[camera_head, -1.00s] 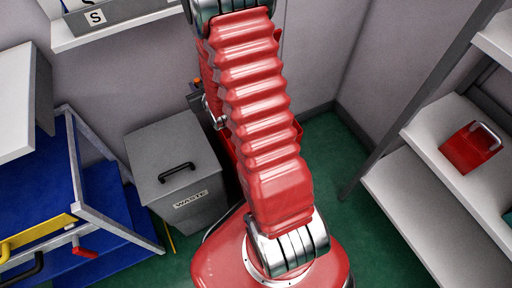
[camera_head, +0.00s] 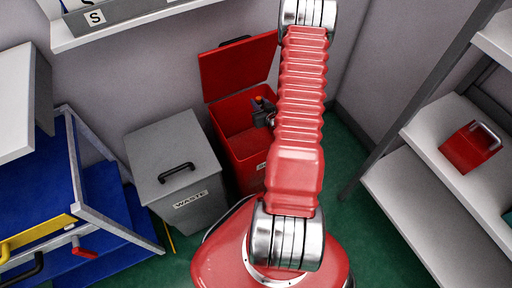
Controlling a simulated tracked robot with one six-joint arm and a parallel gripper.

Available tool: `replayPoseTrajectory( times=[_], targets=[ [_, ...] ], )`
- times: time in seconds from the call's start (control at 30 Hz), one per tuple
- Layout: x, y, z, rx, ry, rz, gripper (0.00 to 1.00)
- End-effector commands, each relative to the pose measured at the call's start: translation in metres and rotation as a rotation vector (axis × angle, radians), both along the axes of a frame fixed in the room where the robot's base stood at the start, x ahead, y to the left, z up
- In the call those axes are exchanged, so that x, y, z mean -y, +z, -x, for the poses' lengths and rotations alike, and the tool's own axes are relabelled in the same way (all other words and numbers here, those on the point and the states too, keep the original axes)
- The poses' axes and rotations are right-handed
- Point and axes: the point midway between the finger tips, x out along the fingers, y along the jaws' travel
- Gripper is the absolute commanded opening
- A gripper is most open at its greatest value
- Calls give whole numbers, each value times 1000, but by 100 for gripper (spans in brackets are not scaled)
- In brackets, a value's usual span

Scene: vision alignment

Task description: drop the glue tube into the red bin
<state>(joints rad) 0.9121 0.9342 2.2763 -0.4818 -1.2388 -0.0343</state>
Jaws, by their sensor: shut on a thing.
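The red bin (camera_head: 222,124) stands on the floor behind my arm, with its lid (camera_head: 238,66) raised against the wall. My gripper (camera_head: 261,106) is over the right part of the bin's opening, partly hidden by my red arm. It is shut on the glue tube (camera_head: 259,99), of which only a small orange bit shows. The rest of the tube is hidden or too small to make out. I cannot tell how high the tube is above the bin's rim.
A closed grey waste bin (camera_head: 172,152) stands just left of the red bin. A blue cart (camera_head: 100,195) is at the left. Grey shelves (camera_head: 440,210) with a red box (camera_head: 470,148) are at the right. Green floor shows between the red bin and the shelves.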

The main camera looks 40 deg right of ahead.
Motion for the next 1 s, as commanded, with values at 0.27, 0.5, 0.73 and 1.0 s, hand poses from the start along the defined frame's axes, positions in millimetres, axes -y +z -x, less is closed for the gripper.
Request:
replayPoseTrajectory(
  times=[0.27,0.5,0.73,1.0],
  targets=[
    [0,0,-1,0,1,0,0],
    [0,-9,-1,-1,1,0,0],
    [-1,-32,-1,-2,1,-1,0],
    [-1,-54,-1,0,1,0,0]
  ],
)
